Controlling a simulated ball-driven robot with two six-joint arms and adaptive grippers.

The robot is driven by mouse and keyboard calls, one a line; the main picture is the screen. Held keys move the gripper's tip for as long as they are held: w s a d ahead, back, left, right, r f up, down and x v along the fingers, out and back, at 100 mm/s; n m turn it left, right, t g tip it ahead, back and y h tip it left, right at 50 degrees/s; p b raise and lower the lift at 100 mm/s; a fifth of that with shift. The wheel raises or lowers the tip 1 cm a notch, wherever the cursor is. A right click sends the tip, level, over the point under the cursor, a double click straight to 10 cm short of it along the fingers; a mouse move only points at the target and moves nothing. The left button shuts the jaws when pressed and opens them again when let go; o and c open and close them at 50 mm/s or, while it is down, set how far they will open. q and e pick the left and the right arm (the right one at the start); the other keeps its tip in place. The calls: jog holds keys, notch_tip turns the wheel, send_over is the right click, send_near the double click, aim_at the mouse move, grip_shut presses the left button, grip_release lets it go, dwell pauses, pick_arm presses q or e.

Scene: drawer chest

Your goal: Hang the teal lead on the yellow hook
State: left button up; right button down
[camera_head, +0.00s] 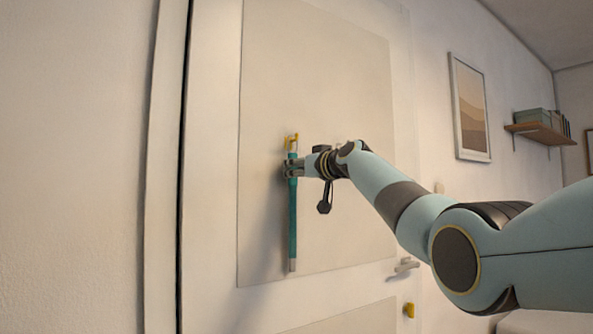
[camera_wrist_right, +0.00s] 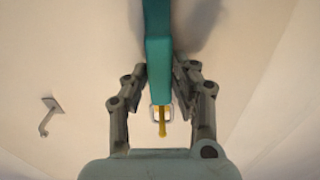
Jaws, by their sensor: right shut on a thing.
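The teal lead (camera_head: 292,222) hangs upright along the pale door, its grey end at the bottom. My right gripper (camera_head: 291,170) is shut on it near its top. The yellow hook (camera_head: 292,138) is on the door panel, just above the gripper. In the right wrist view, the teal lead (camera_wrist_right: 158,45) runs between the fingers of my gripper (camera_wrist_right: 160,82). A pale square loop (camera_wrist_right: 155,117) at its end lines up with the yellow hook (camera_wrist_right: 162,128). I cannot tell whether the loop is around the hook or in front of it. My left gripper is not in view.
A grey hook-shaped fitting (camera_wrist_right: 47,115) sticks out at the left of the wrist view. The door handle (camera_head: 404,265) and a yellow fitting (camera_head: 409,310) are at lower right. A picture (camera_head: 470,108) and a shelf (camera_head: 541,133) are on the right wall.

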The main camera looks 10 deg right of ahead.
jog(key=shift+f, duration=0.25)
jog(key=c, duration=1)
grip_release()
jog(key=shift+s, duration=0.1)
jog(key=p+v, duration=0.5)
jog(key=v, duration=0.4)
